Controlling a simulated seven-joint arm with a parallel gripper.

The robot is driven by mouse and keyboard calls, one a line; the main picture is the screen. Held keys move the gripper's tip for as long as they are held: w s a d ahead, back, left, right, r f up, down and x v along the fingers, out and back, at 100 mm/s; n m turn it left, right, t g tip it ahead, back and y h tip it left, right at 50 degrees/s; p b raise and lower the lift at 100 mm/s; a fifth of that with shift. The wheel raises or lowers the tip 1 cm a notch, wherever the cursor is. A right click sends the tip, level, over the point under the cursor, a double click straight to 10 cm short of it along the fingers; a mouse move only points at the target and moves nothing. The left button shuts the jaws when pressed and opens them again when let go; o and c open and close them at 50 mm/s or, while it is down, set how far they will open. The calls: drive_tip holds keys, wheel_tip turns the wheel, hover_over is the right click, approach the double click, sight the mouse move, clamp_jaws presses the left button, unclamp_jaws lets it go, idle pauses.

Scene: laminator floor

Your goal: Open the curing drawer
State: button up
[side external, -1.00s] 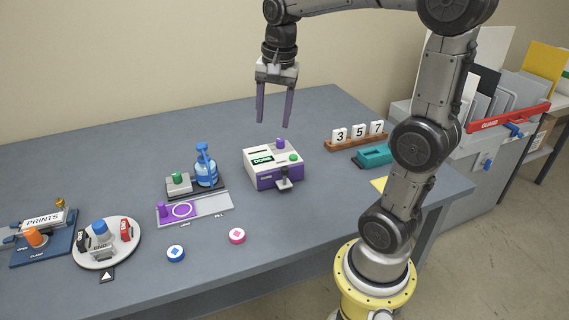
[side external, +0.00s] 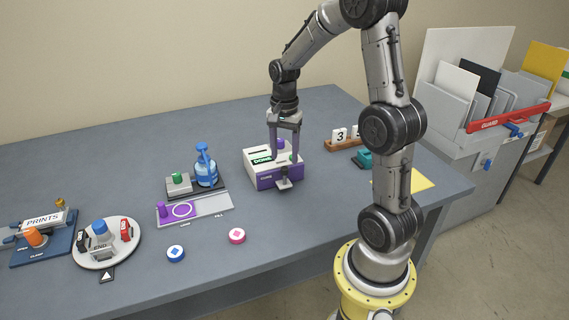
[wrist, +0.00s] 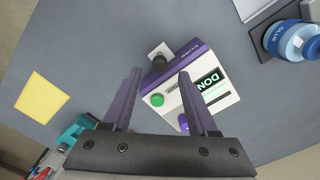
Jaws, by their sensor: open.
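The curing drawer unit (side external: 262,168) is a white and purple box on the table with a lit DONE display. Its purple front (side external: 270,181) looks shut, with a dark handle (side external: 283,184) sticking out. In the wrist view the box (wrist: 196,88) lies between and beyond my fingers, with its green button (wrist: 157,100) and dark handle knob (wrist: 159,63) showing. My gripper (side external: 284,154) is open and empty, pointing down over the box in the side view. From these views I cannot tell whether the fingertips touch anything.
A blue glue bottle (side external: 206,168) stands on a dark base left of the box. A number block rack (side external: 343,143) and a teal item (side external: 363,158) lie to the right, partly behind my arm. The table in front of the handle is clear. A yellow sheet (wrist: 42,97) lies flat.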

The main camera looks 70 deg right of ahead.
sight(285, 168)
drive_tip(key=shift+f, duration=1.95)
drive_tip(key=shift+c, duration=0.3)
clamp_jaws()
